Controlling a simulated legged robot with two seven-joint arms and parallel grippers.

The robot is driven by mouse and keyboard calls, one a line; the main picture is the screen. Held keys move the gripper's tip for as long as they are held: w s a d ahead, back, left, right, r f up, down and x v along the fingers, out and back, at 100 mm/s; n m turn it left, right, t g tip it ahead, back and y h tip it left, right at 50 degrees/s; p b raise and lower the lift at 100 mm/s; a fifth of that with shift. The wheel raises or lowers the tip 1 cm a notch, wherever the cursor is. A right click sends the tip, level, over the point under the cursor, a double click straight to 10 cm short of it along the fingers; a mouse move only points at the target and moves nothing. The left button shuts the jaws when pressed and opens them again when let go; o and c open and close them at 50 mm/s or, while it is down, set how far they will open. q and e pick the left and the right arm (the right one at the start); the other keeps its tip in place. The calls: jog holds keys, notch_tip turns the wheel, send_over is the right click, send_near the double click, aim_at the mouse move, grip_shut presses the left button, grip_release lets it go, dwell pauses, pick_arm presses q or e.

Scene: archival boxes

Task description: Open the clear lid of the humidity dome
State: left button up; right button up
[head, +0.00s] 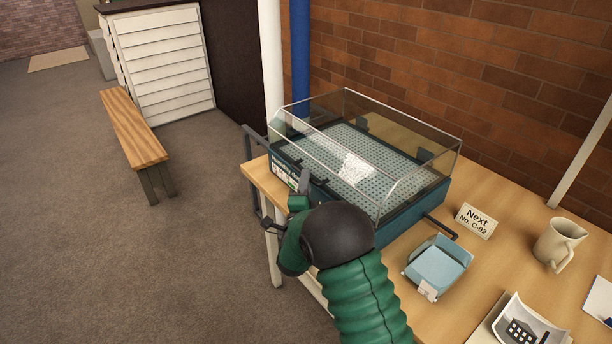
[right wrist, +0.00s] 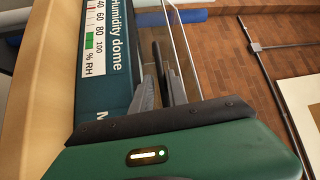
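The humidity dome has a clear box-shaped lid (head: 405,125) over a perforated tray in a dark teal base (head: 415,205). The lid is down on the base. In the right wrist view the teal front wall (right wrist: 108,60) carries a "Humidity dome" label and a % RH scale. My right gripper (head: 303,182) is at the front edge of the dome. Its two grey fingers (right wrist: 161,88) are apart, with a dark bar (right wrist: 158,60) at the clear lid's edge between them. I cannot tell whether they touch it. My left gripper is not in view.
The dome stands on a wooden table (head: 490,255) against a brick wall. A wooden bench (head: 132,125) stands at the left on open floor.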

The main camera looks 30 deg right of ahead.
jog(key=shift+w+d+r, duration=0.1)
jog(key=shift+w+d, duration=0.35)
jog(key=shift+d, duration=0.05)
jog(key=shift+w+r, duration=0.1)
jog(key=shift+w, duration=0.35)
jog(key=shift+a, duration=0.15)
jog(key=c, duration=0.4)
jog(key=shift+s, duration=0.1)
grip_shut()
